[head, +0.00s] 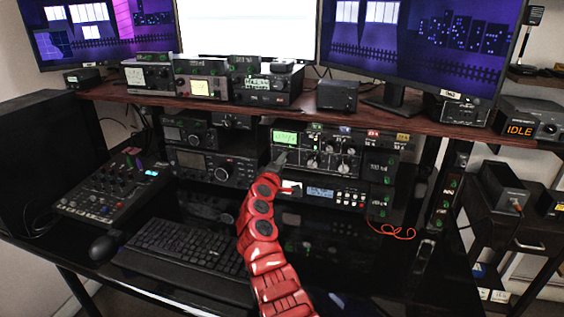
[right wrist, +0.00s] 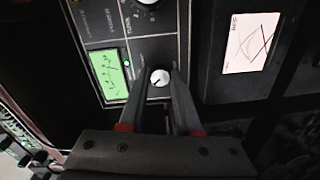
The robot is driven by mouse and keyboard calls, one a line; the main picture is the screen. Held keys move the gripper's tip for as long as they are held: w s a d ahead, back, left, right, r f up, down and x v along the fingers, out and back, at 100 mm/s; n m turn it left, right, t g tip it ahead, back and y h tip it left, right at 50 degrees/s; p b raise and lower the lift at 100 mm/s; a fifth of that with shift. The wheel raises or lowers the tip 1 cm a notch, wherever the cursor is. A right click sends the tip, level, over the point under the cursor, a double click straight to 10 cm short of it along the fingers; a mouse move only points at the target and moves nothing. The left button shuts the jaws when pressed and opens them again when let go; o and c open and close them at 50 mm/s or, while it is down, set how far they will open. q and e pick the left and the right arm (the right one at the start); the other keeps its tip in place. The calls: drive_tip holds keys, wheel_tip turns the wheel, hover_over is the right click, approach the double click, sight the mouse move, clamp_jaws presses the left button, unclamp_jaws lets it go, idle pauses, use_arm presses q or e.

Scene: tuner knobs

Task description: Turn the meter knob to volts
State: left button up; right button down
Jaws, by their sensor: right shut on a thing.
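The tuner (head: 333,165) is a dark panel with a lit green meter (head: 286,139) and several round knobs on the middle shelf. The green meter also shows in the right wrist view (right wrist: 110,74). My right gripper (head: 281,158) reaches up to the panel just below this meter. In the right wrist view its two fingers (right wrist: 160,84) are shut on the small meter knob (right wrist: 160,77), one on each side. The knob has a pale face with a dark pointer mark. The labels around it are too small or hidden to read. My left gripper is not in view.
Another knob (right wrist: 147,3) sits on the panel beyond the fingers. A unit with a blue display (head: 320,192) is below the tuner. Radios (head: 205,164) stand to the left. A keyboard (head: 190,247) and mixer (head: 110,188) lie on the desk. The wooden shelf (head: 330,115) overhangs the panel.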

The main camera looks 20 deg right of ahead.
drive_tip(key=c, duration=0.6)
unclamp_jaws()
drive_tip(key=p+v, duration=0.1)
drive_tip(key=v, duration=1.6)
drive_tip(key=shift+s, duration=0.2)
drive_tip(key=shift+a, duration=0.1)
